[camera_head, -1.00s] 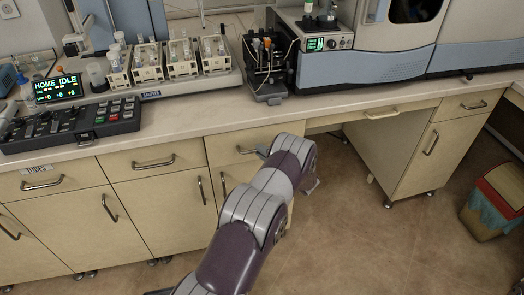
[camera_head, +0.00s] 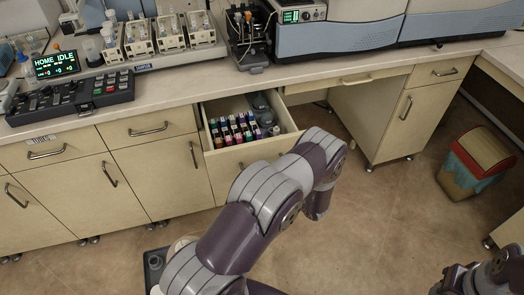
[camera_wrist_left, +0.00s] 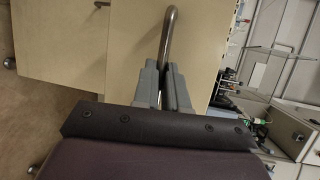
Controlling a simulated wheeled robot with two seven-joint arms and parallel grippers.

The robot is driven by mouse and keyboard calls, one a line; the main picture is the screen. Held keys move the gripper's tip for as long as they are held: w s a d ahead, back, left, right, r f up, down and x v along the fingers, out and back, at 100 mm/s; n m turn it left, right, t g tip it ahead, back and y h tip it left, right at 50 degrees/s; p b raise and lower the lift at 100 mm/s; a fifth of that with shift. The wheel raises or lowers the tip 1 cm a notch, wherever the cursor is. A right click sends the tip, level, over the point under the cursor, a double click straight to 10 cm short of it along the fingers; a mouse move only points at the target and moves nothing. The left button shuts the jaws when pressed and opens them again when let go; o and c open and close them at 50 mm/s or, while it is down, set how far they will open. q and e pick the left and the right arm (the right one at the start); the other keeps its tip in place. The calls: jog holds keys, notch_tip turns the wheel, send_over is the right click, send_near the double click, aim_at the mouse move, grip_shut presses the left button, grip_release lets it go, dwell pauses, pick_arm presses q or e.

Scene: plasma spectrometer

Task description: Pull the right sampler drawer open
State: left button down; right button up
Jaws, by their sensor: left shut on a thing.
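The right sampler drawer (camera_head: 212,141) is pulled out from the beige cabinet, and rows of vials with coloured caps (camera_head: 235,128) show inside it. My left arm covers the right part of its front in the head view, so its handle and my left gripper are hidden there. In the left wrist view my left gripper (camera_wrist_left: 162,72) is shut on the curved metal drawer handle (camera_wrist_left: 170,25), against the beige drawer front (camera_wrist_left: 135,45). Part of my right arm's end (camera_head: 490,272) shows at the bottom right corner of the head view; its fingers are too unclear to read.
The countertop (camera_head: 185,95) above carries the sampler, a control panel (camera_head: 70,100) and a display (camera_head: 57,64). A neighbouring drawer (camera_head: 150,128) is closed. A red-lidded bin (camera_head: 475,160) stands on the floor at right. The floor in front is mostly clear.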

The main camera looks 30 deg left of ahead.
pick_arm(q)
jog(key=shift+s+d+p, duration=0.35)
jog(key=shift+s+d, duration=1.15)
jog(key=shift+d, duration=0.3)
jog(key=c, duration=1.2)
grip_release()
jog(key=b+v, duration=0.1)
jog(key=v, duration=1.1)
jog(key=shift+d+r, duration=0.1)
jog(key=shift+d, duration=0.2)
